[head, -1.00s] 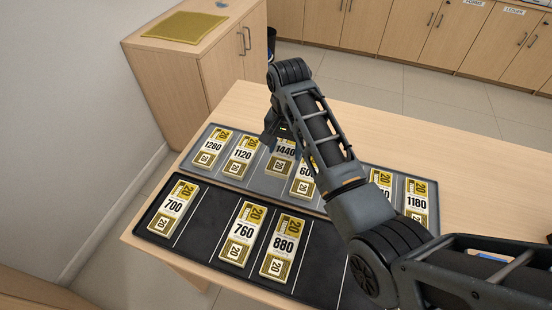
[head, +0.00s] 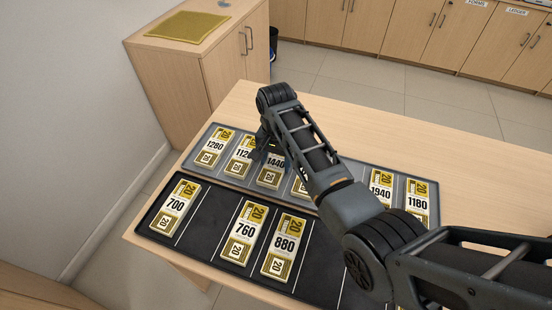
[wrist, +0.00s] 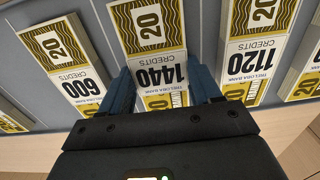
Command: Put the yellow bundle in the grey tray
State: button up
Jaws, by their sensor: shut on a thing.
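Several yellow-and-white credit bundles are in view. The grey tray (head: 227,177) holds a row of them in lanes at the back. My gripper (wrist: 161,88) is shut on the bundle marked 1440 (wrist: 150,30), with a blue finger on each long side. In the head view this 1440 bundle (head: 268,178) is in line with the row, between the bundles marked 1120 (head: 241,158) and 600 (wrist: 62,58). It appears to lie in its grey-tray lane, but its underside is hidden. My arm hides part of the row in the head view.
A black tray (head: 206,222) in front holds bundles marked 700 (head: 176,206), 760 (head: 243,232) and 880 (head: 284,247), with an empty lane beside 700. Bundles marked 1280 (head: 212,150), 1940 (head: 380,185) and 1180 (head: 417,203) lie in the grey tray. Bare counter (head: 300,110) lies behind.

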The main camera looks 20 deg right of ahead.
aim_at(276, 163)
jog(key=o, duration=1.1)
notch_tip(276, 163, up, 12)
jog(key=shift+r+b, duration=0.15)
jog(key=shift+b, duration=0.2)
